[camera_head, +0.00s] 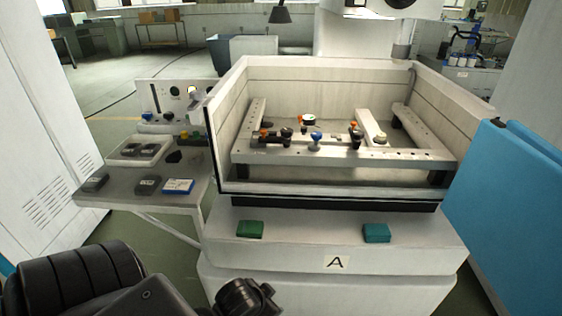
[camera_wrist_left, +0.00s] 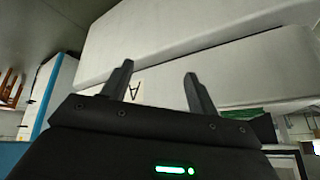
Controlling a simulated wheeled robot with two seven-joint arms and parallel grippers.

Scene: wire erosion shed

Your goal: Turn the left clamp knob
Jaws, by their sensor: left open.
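The left clamp (camera_head: 272,137), dark with an orange part, sits on the left of the work frame (camera_head: 340,157) inside the open white tank. I cannot tell exactly which of its small parts is the knob. A similar orange and dark clamp (camera_head: 355,133) is on the right of the frame. My left gripper (camera_wrist_left: 158,69) is open and empty in the left wrist view, its fingers apart before the white machine base. In the head view my dark left arm crosses the bottom left, low in front of the base and well below the clamps. My right gripper is not in view.
The tank wall (camera_head: 325,192) stands between my arm and the clamps. A blue-topped knob (camera_head: 316,137) is between them. Green (camera_head: 250,229) and teal (camera_head: 376,233) blocks lie on the base ledge. A side table (camera_head: 120,190) with small items is left; a blue panel (camera_head: 508,205) is right.

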